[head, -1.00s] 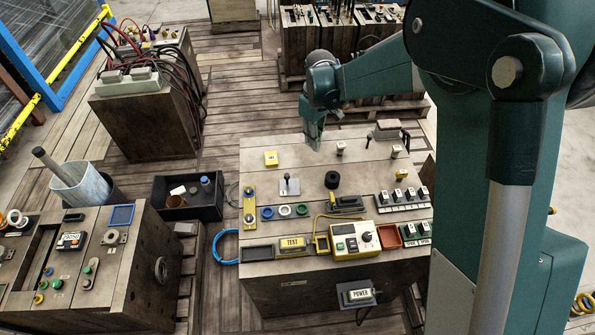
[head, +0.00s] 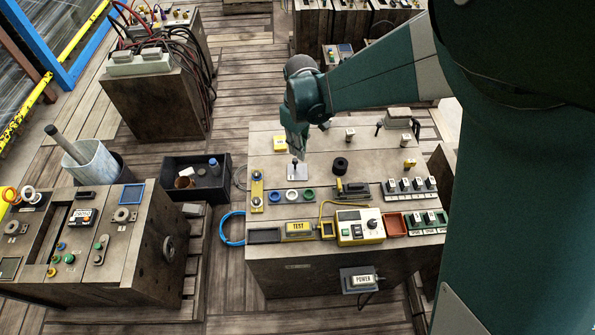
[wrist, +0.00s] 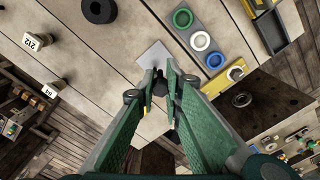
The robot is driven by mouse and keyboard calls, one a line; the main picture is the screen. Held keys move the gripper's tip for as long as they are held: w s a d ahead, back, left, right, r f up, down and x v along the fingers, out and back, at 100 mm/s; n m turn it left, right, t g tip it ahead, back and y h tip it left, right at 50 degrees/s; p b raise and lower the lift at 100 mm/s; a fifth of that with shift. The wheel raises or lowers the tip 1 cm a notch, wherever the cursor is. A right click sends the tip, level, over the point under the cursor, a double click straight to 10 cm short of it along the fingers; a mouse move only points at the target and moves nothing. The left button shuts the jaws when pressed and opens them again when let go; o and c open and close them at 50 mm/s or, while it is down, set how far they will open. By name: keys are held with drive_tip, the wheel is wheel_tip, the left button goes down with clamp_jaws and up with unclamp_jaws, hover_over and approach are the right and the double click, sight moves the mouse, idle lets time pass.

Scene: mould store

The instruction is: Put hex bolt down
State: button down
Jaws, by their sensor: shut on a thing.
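My gripper (head: 295,153) points down over the left part of the wooden worktop (head: 375,168). In the wrist view my gripper (wrist: 160,75) has its fingertips close together, shut on the hex bolt. The bolt is mostly hidden by the fingers; only a small dark part (head: 295,161) shows below them in the head view. A pale square plate (head: 298,174) lies directly below the fingertips. The plate also shows in the wrist view (wrist: 154,53), just past the fingertips. I cannot tell whether the bolt touches the plate.
Blue, white and green rings (head: 293,196) lie in front of the plate. Small posts (head: 350,135) stand farther right. A yellow control box (head: 359,227) sits at the front edge.

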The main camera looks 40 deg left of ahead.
drive_tip(key=shift+f+b, duration=0.5)
drive_tip(key=shift+f, duration=2.65)
drive_tip(key=shift+f+b, duration=0.3)
drive_tip(key=shift+f, duration=1.55)
drive_tip(key=shift+f, duration=0.1)
drive_tip(key=c, duration=2.9)
unclamp_jaws()
drive_tip(key=shift+f, duration=0.1)
drive_tip(key=o, duration=0.4)
drive_tip(key=shift+o, duration=0.2)
drive_tip(key=shift+r, duration=0.2)
wheel_tip(320, 180, up, 12)
drive_tip(key=shift+r+p, duration=0.1)
drive_tip(key=shift+p, duration=0.75)
